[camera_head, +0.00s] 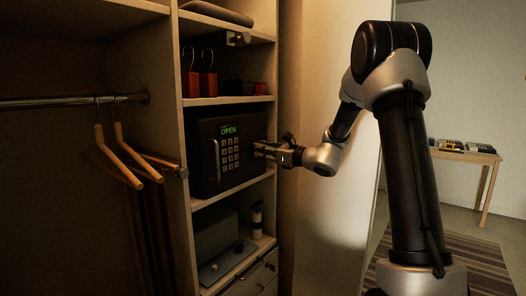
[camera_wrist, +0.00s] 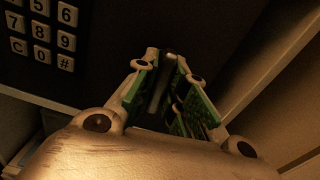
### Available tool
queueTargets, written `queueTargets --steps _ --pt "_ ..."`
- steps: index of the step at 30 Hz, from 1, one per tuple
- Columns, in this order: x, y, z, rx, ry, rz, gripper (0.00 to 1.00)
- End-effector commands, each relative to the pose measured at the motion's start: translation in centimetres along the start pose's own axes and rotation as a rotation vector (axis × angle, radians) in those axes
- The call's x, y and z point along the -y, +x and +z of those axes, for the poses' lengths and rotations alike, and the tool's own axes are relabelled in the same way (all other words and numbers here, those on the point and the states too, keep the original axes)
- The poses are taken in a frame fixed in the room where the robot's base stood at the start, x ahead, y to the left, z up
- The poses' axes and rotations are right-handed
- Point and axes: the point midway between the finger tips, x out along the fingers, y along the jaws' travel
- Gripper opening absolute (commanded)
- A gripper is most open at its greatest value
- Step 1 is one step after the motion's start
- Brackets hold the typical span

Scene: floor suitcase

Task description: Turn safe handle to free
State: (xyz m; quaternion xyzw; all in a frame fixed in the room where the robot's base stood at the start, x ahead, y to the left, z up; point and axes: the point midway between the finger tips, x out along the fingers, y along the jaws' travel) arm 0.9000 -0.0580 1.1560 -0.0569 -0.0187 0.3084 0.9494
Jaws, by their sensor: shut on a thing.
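The dark safe (camera_head: 203,178) sits on a middle shelf of the closet, its door front flush. Its display (camera_head: 229,130) reads OPEN in green, above a keypad (camera_head: 229,153) of pale buttons. My gripper (camera_head: 263,150) is at the right side of the safe's front, right of the keypad. In the wrist view, my gripper (camera_wrist: 170,82) has its green-padded fingers around a grey bar, the safe handle (camera_wrist: 157,95), and is shut on it. The handle's exact turn angle is hard to tell, as the fingers cover part of it.
A vertical pull bar (camera_head: 216,160) is on the safe's left front. Wooden hangers (camera_head: 118,155) hang at left. A shelf above holds red items (camera_head: 191,85); a grey box (camera_head: 215,235) stands below. A closet side panel (camera_head: 288,90) is close to my gripper's right.

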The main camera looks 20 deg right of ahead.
Motion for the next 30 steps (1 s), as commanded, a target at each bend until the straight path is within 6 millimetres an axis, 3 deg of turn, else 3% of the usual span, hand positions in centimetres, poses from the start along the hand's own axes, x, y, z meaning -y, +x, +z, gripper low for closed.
queueTargets --steps 21,22,24,27,30 --pt "-0.01 -0.03 -0.12 -0.002 0.077 0.0 0.0" --pt "-0.01 -0.03 -0.12 -0.002 0.076 0.0 0.17" --pt "-0.01 -0.03 -0.12 -0.003 0.076 0.0 0.29" --pt "-0.01 -0.03 -0.12 -0.003 0.076 0.0 0.37" --pt "0.0 -0.02 -0.1 -0.002 0.076 0.0 0.37"
